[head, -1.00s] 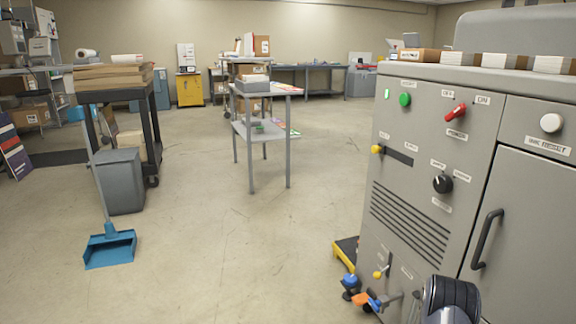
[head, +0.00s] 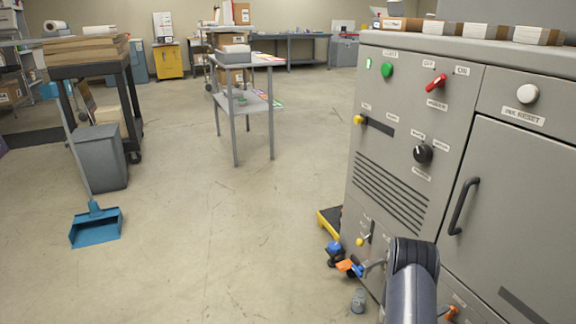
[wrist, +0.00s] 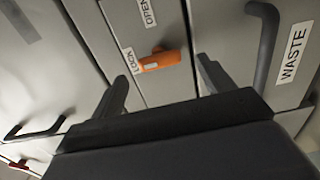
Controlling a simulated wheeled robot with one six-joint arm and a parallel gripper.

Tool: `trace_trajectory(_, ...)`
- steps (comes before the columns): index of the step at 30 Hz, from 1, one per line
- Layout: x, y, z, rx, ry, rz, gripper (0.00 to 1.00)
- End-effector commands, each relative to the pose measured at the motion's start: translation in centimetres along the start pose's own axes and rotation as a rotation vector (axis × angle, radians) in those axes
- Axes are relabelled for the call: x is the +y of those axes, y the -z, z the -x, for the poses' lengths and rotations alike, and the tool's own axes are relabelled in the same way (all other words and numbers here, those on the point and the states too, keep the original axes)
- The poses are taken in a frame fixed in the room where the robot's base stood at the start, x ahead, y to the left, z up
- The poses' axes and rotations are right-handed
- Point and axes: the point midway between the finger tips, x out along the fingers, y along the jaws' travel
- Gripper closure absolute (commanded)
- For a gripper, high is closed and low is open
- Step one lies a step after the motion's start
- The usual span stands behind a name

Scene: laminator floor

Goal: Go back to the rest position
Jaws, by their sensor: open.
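My gripper (wrist: 162,85) is open and empty in the wrist view. Its two dark fingers stand apart in front of a grey panel. An orange latch handle (wrist: 160,61) shows beyond the fingers, between labels reading LOCK and OPEN. I cannot tell the exact gap to it. In the head view my arm rises at the lower right, before the large grey machine (head: 395,85); the gripper itself is hidden there.
The machine's black door handle (head: 463,206) sticks out beside my arm. Blue and orange valve parts (head: 348,268) and a yellow-edged step (head: 329,224) are low at its left. A blue dustpan (head: 96,227) stands farther left. The floor between is clear.

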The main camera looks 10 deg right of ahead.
Motion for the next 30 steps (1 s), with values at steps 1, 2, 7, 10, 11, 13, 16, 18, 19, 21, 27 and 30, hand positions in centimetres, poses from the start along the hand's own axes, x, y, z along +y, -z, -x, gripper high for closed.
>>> trace_trajectory(1, -0.2, -0.1, -1.1, -0.005, -0.002, -0.003, 0.24)
trace_trajectory(2, -0.2, -0.1, -1.8, -0.004, -0.004, -0.003, 0.24)
trace_trajectory(7, 0.0, 0.0, -4.4, 0.0, -0.001, -0.024, 0.24)
trace_trajectory(10, 0.1, 0.0, -4.2, 0.001, 0.0, -0.109, 0.24)
trace_trajectory(11, 0.1, 0.0, -4.2, 0.001, 0.0, -0.133, 0.24)
trace_trajectory(13, 0.1, 0.0, -4.2, 0.001, 0.0, -0.191, 0.24)
trace_trajectory(16, 0.1, 0.0, -4.2, 0.001, 0.0, -0.274, 0.24)
trace_trajectory(18, 0.1, 0.0, -4.2, 0.001, 0.0, -0.332, 0.24)
trace_trajectory(19, 0.1, 0.0, -4.2, 0.0, 0.0, -0.356, 0.24)
trace_trajectory(21, 0.1, 0.0, -4.2, 0.0, 0.0, -0.413, 0.24)
trace_trajectory(27, 0.1, 0.0, -4.2, 0.001, 0.0, -0.577, 0.24)
trace_trajectory(30, 0.1, 0.0, -4.2, 0.001, 0.0, -0.658, 0.24)
